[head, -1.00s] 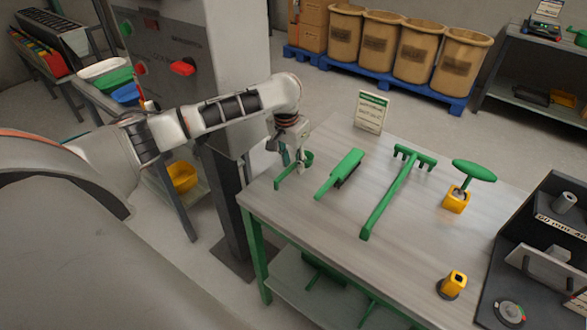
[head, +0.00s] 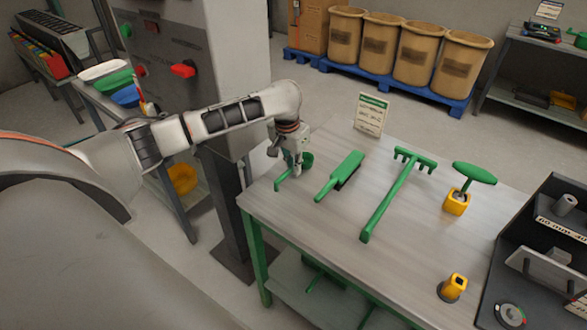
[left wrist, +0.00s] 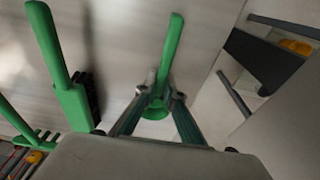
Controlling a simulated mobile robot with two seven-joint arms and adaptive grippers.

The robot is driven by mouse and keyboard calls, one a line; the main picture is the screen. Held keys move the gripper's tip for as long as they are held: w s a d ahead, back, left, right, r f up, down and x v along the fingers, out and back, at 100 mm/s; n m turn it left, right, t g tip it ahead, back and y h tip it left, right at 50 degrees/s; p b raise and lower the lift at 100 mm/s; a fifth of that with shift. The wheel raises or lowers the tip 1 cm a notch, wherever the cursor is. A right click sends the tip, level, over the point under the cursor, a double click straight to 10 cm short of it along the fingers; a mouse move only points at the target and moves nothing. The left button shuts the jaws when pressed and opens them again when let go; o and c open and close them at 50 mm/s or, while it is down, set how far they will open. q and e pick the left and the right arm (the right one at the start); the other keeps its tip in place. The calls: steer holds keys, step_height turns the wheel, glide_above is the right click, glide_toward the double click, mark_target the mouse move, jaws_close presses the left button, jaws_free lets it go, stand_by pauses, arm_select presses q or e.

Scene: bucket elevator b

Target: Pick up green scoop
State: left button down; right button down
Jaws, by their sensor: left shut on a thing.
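The green scoop (head: 284,178) is at the left back corner of the table, with its handle pointing toward the front left and its bowl beside my gripper. My left gripper (head: 297,172) reaches down over it from above. In the left wrist view the scoop (left wrist: 173,50) lies between the two fingers, and the left gripper (left wrist: 162,100) is shut on it near where the handle meets the bowl. The gripper hides part of the scoop. I cannot tell whether the scoop is clear of the table top. My right gripper is not in view.
To the right on the table (head: 300,225) lie a green brush (head: 342,173), a green rake-like tool (head: 390,195) and a green-handled tool in a yellow holder (head: 456,202). A sign (head: 371,114) stands at the back edge. A grey machine column is left of the table.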

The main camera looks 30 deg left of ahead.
arm_select(q)
step_height(320, 180, up, 20)
stand_by(0.4)
steer(key=shift+f, duration=0.15)
